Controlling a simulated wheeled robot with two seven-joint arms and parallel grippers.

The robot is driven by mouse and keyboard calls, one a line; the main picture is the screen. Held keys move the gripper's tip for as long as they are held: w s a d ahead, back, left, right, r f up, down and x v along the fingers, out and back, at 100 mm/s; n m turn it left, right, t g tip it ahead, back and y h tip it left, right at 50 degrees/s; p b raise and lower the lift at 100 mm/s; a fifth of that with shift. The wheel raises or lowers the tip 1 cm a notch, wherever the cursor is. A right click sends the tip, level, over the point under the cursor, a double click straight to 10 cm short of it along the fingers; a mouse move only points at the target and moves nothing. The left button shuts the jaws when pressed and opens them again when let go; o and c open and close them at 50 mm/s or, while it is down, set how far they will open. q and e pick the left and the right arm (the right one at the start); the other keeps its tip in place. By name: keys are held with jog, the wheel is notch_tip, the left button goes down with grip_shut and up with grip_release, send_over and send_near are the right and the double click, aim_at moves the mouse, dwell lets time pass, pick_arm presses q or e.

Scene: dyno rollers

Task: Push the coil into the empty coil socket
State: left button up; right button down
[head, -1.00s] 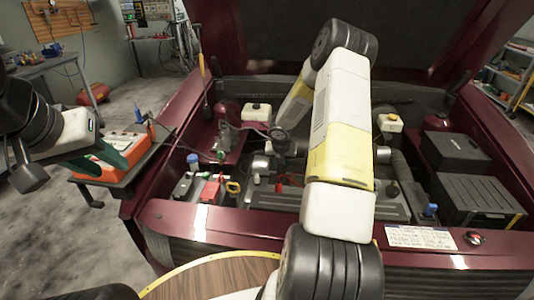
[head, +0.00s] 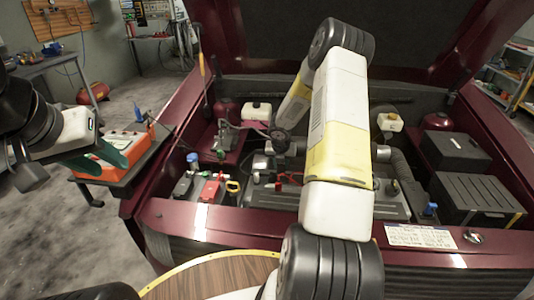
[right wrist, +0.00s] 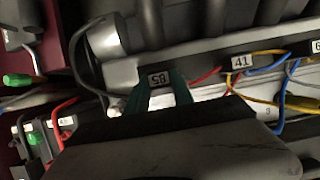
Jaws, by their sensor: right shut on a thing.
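In the right wrist view, the green fingers of my right gripper (right wrist: 162,95) are shut close together beside a silver rail, just below a small plate (right wrist: 158,79) marked 58 or 85. A pale sliver shows between the fingers; the coil they hold is mostly hidden, and I cannot tell how deep it sits. The socket cannot be made out. In the head view my right arm reaches into the engine bay and its fingertips are hidden. My left gripper (head: 100,158) is open, with green fingers apart, above the bench at the left.
Red, blue and yellow wires (right wrist: 262,75) run close to the right of the fingers, near a plate (right wrist: 242,62) marked 41. The battery (head: 197,187) sits at the left of the bay. Black boxes (head: 480,193) fill its right side. The raised hood hangs behind.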

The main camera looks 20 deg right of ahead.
jog(key=shift+f, duration=0.55)
jog(key=c, duration=1)
grip_release()
jog(key=s+a+r+m, duration=0.2)
jog(key=s+r+m, duration=0.25)
jog(key=r, duration=0.45)
jog(key=s+a+r+m, duration=0.2)
jog(key=s+r+m, duration=0.25)
jog(key=r, duration=0.55)
jog(key=s+a+r+m, duration=0.2)
jog(key=s+r+m, duration=0.25)
jog(key=r, duration=0.45)
jog(key=s+a+r+m+y, duration=0.1)
jog(key=s+a+r+m, duration=0.2)
jog(key=s+a+m, duration=0.1)
jog(key=s+a+r+m+t+y, duration=0.1)
jog(key=s+a+r+m, duration=0.2)
jog(key=s+m, duration=0.4)
jog(key=s+a+r+m+t+y, duration=0.1)
jog(key=s+a+r+m+y, duration=0.1)
jog(key=s+a+m, duration=0.3)
jog(key=shift+s+r+m, duration=0.1)
jog(key=shift+s+r, duration=0.15)
jog(key=shift+s, duration=0.45)
jog(key=shift+s+r+m, duration=0.15)
jog(key=shift+s+r, duration=0.15)
jog(key=shift+s, duration=0.45)
jog(key=shift+s+r+m, duration=0.1)
jog(key=shift+s+r, duration=0.15)
jog(key=shift+s, duration=0.45)
